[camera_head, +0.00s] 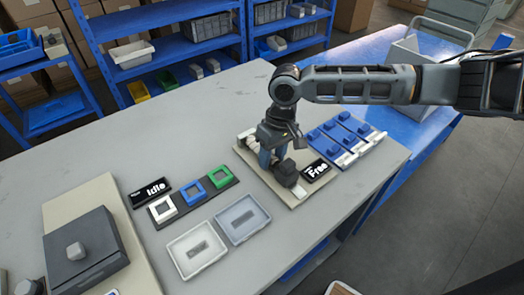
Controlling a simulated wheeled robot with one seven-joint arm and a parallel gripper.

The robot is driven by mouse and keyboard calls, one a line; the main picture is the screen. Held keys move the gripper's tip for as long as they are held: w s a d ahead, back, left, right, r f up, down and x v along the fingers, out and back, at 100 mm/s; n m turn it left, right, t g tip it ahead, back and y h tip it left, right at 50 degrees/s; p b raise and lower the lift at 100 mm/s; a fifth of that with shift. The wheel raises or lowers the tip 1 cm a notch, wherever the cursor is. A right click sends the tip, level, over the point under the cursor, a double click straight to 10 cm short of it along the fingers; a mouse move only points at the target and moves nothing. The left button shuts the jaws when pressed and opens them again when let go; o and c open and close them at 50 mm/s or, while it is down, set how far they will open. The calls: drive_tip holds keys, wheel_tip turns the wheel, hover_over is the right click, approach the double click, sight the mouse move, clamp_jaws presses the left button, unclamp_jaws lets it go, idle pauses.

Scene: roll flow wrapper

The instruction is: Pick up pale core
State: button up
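My gripper (272,160) points down over a beige board (246,158) near the middle of the table. No pale core can be made out for certain. A pale piece (246,139) shows on the board, left of my gripper, partly hidden.
A "Free" sign (316,170) and blue blocks (345,138) lie right of the gripper. An "Idle" sign (150,193), white, blue and green square frames (191,194) and two shallow trays (197,249), (242,218) lie to the left. The table's back left is clear.

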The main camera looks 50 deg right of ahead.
clamp_jaws()
drive_tip(key=shift+r, duration=0.1)
